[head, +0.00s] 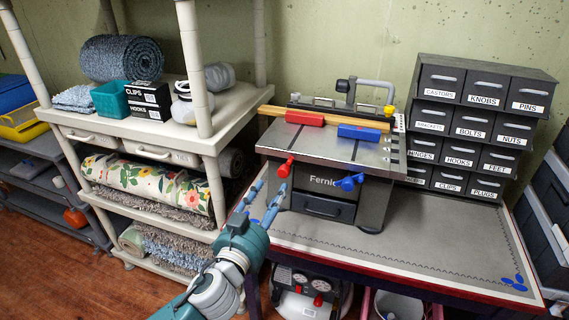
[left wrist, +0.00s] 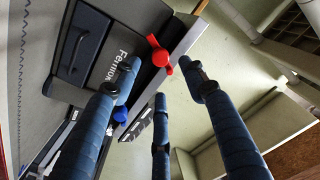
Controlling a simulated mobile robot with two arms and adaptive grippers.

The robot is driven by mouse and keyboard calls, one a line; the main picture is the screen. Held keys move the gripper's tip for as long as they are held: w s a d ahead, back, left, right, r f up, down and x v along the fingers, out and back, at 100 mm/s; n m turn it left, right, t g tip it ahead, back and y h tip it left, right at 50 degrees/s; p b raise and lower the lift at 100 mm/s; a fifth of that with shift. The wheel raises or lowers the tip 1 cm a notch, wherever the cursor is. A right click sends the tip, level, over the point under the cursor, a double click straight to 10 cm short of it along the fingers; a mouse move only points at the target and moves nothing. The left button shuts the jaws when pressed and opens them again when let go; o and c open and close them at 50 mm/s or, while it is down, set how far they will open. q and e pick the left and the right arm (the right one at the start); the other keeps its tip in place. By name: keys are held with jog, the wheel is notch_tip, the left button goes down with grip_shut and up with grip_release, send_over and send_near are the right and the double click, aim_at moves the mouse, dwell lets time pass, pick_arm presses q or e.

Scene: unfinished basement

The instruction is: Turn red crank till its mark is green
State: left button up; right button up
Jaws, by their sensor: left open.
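The red crank (head: 286,166) is on the front left of the grey Fernio machine (head: 318,150). In the left wrist view the red crank (left wrist: 160,57) shows between and beyond my fingertips. My left gripper (head: 266,195) is open and empty, just below and to the left of the crank in the head view, with its fingers pointing up toward the machine. In the left wrist view its blue fingers (left wrist: 160,85) are spread and appear apart from the crank. I cannot make out the crank's mark or its colour. My right gripper is not in view.
A blue crank (head: 348,182) is on the front right of the machine. The workbench (head: 430,235) has bare room right of the machine, with a labelled drawer cabinet (head: 470,135) behind. A cream shelf (head: 130,128) stands close on the left.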

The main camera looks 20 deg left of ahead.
aim_at(283, 173)
pick_arm(q)
jog(key=w, duration=0.3)
jog(key=w+p, duration=0.1)
jog(key=shift+w+d+r, duration=0.2)
jog(key=shift+w+r, duration=0.15)
jog(key=shift+r, duration=0.05)
jog(key=w, duration=0.3)
jog(key=shift+f, duration=0.15)
jog(key=shift+w+f+p, duration=0.1)
jog(key=shift+w+p, duration=0.25)
jog(key=shift+w, duration=0.85)
jog(key=shift+c, duration=1)
jog(key=c, duration=0.9)
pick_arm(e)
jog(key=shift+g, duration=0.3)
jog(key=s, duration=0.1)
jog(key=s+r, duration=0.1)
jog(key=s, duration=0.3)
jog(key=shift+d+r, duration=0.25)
